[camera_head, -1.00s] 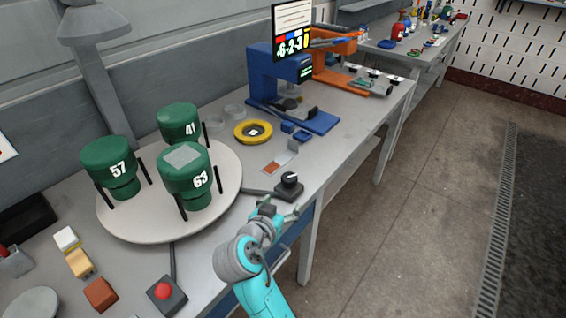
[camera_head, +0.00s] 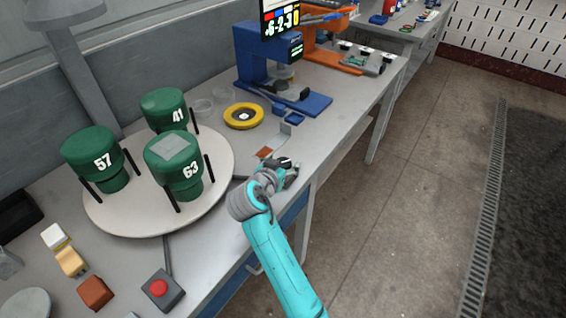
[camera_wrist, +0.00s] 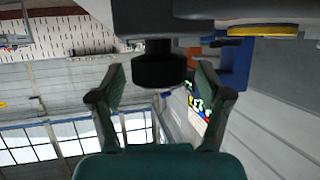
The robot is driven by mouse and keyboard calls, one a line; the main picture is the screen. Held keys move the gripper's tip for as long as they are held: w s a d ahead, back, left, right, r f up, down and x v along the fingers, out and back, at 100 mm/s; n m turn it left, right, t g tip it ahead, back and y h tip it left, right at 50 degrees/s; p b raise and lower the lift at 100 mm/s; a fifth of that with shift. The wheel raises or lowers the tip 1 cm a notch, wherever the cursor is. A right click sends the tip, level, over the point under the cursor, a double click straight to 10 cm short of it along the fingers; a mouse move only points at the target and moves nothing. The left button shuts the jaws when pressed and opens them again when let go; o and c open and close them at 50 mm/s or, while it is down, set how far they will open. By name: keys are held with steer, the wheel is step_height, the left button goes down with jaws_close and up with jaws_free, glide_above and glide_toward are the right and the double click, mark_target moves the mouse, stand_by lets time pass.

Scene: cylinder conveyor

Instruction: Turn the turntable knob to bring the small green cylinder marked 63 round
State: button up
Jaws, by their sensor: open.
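The green cylinder marked 63 (camera_head: 183,178) stands upright at the near right of the round white turntable (camera_head: 133,222). Green cylinders marked 57 (camera_head: 95,150) and 41 (camera_head: 165,106) stand at its left and back. Black posts flank the cylinders. My gripper (camera_head: 280,171) is at the turntable knob, right of the turntable, and largely covers it in the head view. In the wrist view the black knob (camera_wrist: 158,66) shows between the two spread fingers of my gripper (camera_wrist: 162,88), with gaps on both sides. I cannot tell how far the fingers reach past it.
A red button box (camera_head: 161,290) and colored blocks (camera_head: 95,292) lie at the near left of the table. A yellow ring (camera_head: 243,117) and a blue machine (camera_head: 262,75) stand behind the knob. The floor to the right is clear.

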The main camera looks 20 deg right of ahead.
steer(key=shift+w+d+f, duration=0.15)
steer(key=shift+w+d, duration=0.05)
steer(key=c, duration=1.2)
steer(key=shift+o, duration=0.2)
